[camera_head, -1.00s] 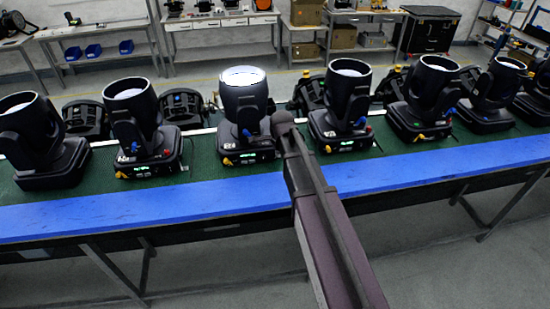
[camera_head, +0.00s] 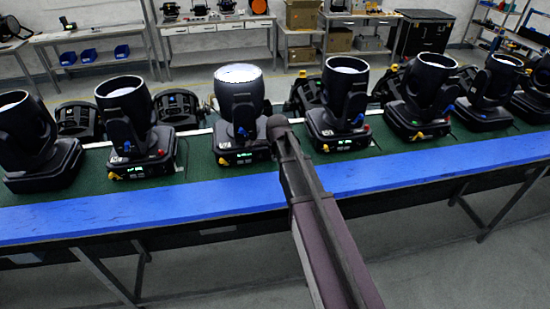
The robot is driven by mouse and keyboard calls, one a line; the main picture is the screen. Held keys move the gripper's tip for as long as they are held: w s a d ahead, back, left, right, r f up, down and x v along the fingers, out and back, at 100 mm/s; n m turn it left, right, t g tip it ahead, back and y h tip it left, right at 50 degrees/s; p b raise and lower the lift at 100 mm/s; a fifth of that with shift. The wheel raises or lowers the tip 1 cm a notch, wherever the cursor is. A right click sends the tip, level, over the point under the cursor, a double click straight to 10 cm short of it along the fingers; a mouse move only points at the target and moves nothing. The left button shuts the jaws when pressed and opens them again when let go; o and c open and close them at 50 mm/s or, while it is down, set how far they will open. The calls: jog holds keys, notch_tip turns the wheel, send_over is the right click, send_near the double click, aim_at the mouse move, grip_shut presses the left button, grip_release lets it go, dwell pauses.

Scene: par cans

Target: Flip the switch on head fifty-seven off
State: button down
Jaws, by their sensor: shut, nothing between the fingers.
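Several black moving heads stand in a row on the green belt; no number is readable, so I cannot tell which is fifty-seven. The middle head (camera_head: 240,101) has a pale lens facing up and a lit green display on its base (camera_head: 243,155). A yellow tab (camera_head: 222,161) shows at the base's left corner. My gripper (camera_head: 277,122) is at the far end of my arm, by the right side of that base. It is shut and empty. The fingers are small and dark, and contact with the base or a switch cannot be made out.
Another head (camera_head: 340,104) stands close to the right of my gripper, and one (camera_head: 131,123) stands to the left. A blue rail (camera_head: 120,211) runs along the front edge. More black units lie behind the row. Workbenches (camera_head: 215,24) stand at the back.

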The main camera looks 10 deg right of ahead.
jog(key=shift+b+x, duration=2.9)
jog(key=shift+x, duration=0.4)
jog(key=shift+w, duration=2)
jog(key=shift+a, duration=0.1)
